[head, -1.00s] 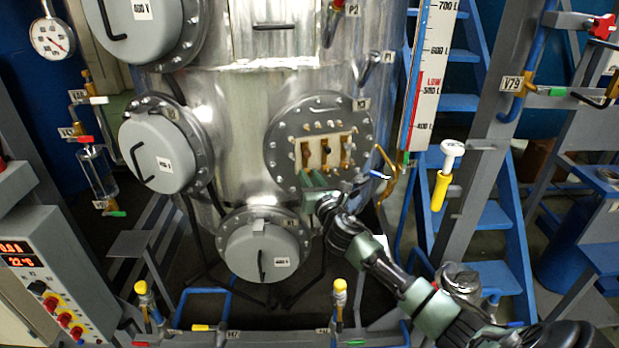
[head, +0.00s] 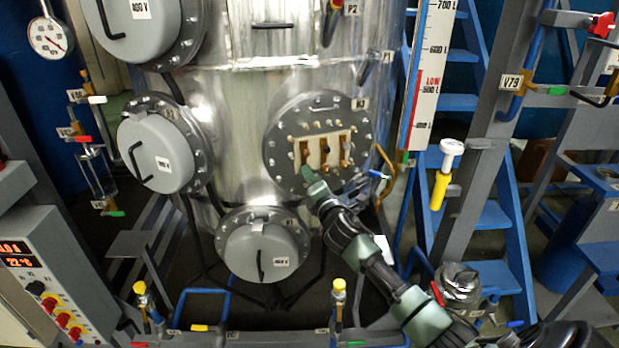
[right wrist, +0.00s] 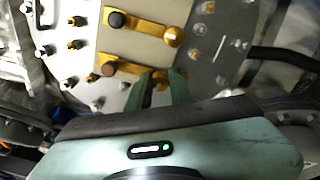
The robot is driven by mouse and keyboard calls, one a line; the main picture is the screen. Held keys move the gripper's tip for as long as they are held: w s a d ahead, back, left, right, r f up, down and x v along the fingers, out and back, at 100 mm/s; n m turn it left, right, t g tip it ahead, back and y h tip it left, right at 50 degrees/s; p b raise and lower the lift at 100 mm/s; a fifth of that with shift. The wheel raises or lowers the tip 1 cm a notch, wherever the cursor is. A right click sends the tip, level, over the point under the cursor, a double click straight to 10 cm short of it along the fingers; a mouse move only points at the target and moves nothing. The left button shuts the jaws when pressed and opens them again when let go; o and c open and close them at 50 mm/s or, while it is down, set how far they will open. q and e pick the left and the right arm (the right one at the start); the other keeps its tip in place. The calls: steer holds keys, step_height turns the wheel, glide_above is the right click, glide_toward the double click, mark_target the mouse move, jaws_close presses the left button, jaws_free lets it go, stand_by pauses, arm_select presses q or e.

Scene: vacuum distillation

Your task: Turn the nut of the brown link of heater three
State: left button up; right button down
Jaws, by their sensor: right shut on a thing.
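Heater three (head: 280,145) is the round bolted flange marked H3 at the lower right of the steel vessel. A pale plate (head: 315,155) on it bears three brass-coloured links. The brown link (head: 304,153) is the left one; in the right wrist view the brown link (right wrist: 130,68) has a dark brown knob at one end. My right gripper (head: 308,174) is at its lower end. In the right wrist view my right gripper (right wrist: 162,76) is closed around that end; its fingers largely hide the nut. My left gripper is not in view.
The link with a black knob (right wrist: 150,25) lies beside the brown one. Studs ring the flange. A blue-handled valve (head: 377,174) is close to the right of the flange, and another round heater cover (head: 262,250) is below my right gripper.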

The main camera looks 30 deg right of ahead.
steer(key=m, duration=1.1)
steer(key=shift+f+p, duration=0.15)
steer(key=shift+p, duration=0.2)
steer(key=shift+m, duration=0.5)
steer(key=c, duration=1.3)
jaws_free()
steer(key=shift+o, duration=0.2)
steer(key=b+v, duration=0.1)
steer(key=v, duration=0.6)
steer(key=shift+s, duration=0.4)
